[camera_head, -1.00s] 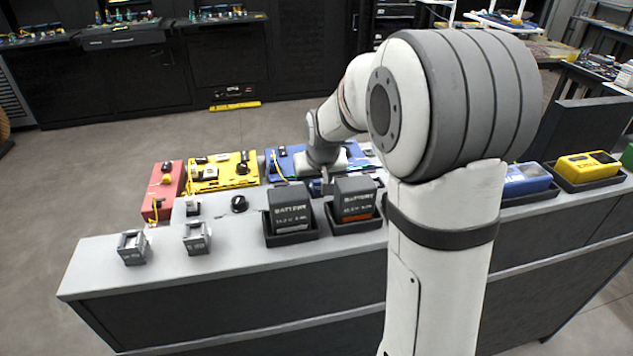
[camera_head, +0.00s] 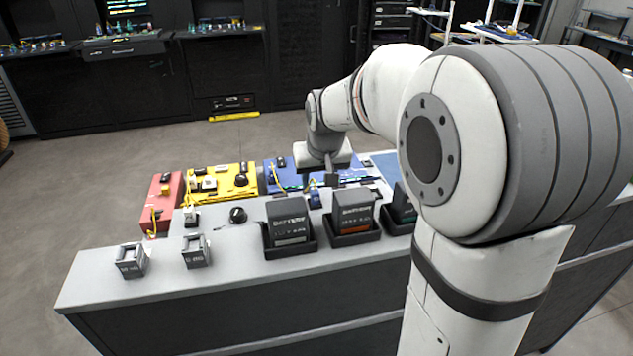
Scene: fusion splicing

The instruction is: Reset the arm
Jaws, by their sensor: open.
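My arm rises at the right of the view and reaches over the grey workbench (camera_head: 230,262). My gripper (camera_head: 331,180) is open, pointing down above the far side of the bench, close to the front part of the blue panel (camera_head: 290,176). Its fingers are small and partly blurred against the dark parts behind. I see nothing held between them. The arm's big joint hides the right part of the bench.
Two small grey blocks (camera_head: 131,261) (camera_head: 196,251) sit at the left. A yellow panel (camera_head: 222,181) and a red panel (camera_head: 163,203) lie beyond.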

